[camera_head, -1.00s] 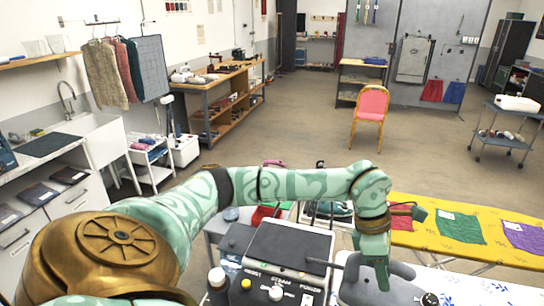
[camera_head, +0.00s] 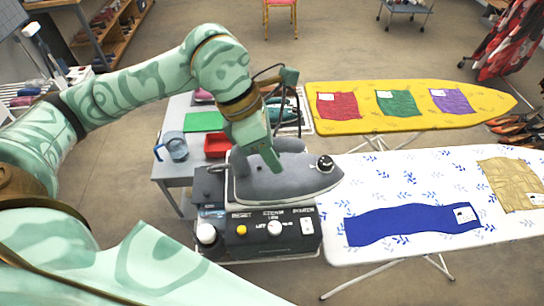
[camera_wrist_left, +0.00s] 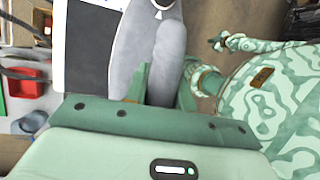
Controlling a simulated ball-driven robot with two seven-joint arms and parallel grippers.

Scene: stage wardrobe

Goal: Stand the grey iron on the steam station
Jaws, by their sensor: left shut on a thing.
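The grey iron (camera_head: 290,184) is held in my left gripper (camera_head: 270,160), which is shut on its handle. The iron lies roughly level, its nose pointing right, above the top of the steam station (camera_head: 272,246). I cannot tell whether its sole touches the station. The station is a dark box with a knob and buttons on its front; the iron hides much of its top. In the left wrist view the iron (camera_wrist_left: 150,45) runs up from the fingers, beside a dark panel. A patterned green arm end (camera_wrist_left: 217,42), seemingly my right gripper, shows small there.
A white ironing board (camera_head: 400,165) with a blue cloth (camera_head: 405,225) is right of the station. A yellow board (camera_head: 460,88) with coloured cloths stands behind it. A grey table (camera_head: 172,187) behind the station carries a blue jug (camera_head: 176,147) and a red tray (camera_head: 217,146).

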